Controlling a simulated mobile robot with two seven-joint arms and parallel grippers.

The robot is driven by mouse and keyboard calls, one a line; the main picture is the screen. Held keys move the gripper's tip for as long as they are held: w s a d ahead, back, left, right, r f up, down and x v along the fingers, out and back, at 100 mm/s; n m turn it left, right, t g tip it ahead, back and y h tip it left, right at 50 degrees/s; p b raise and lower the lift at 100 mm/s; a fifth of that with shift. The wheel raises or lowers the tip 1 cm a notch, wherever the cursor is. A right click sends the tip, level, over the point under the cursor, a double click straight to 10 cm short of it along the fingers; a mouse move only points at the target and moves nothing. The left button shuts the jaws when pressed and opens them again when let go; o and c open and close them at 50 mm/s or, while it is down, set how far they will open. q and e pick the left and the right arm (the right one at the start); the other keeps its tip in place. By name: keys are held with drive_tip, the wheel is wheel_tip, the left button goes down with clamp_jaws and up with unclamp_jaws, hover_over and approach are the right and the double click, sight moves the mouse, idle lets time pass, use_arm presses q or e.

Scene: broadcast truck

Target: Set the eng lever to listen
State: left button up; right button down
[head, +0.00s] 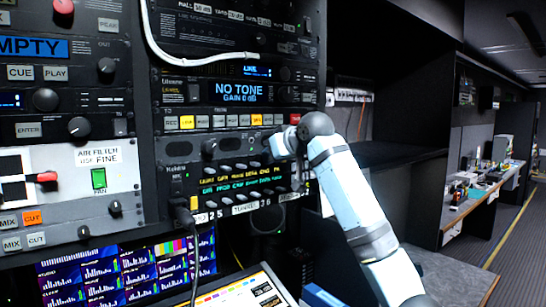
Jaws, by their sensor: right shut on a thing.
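The intercom panel (243,187) is in the rack at the middle of the head view. It has rows of small levers and lit yellow and green labels. My right gripper (283,145) is at the upper right of this panel, its arm coming in from the lower right. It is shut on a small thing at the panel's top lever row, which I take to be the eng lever. The gripper's own body hides the grip, and the labels are too small to read the lever's setting surely. My left gripper is not in view.
Above the panel are a row of lit buttons (220,121) and a blue NO TONE display (239,92). A black cable (186,222) plugs into the panel's left side. A tilted screen (250,290) stands below. The dark shelf (390,157) to the right is clear.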

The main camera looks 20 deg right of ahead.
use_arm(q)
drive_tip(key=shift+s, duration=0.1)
use_arm(e)
drive_tip(key=c, duration=1.1)
unclamp_jaws()
use_arm(q)
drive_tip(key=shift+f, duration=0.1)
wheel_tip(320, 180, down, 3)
drive_tip(key=b, duration=0.4)
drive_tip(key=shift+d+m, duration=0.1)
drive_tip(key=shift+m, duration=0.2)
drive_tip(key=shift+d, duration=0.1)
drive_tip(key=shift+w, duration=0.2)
use_arm(e)
drive_tip(key=v, duration=1.4)
drive_tip(key=shift+w, duration=0.1)
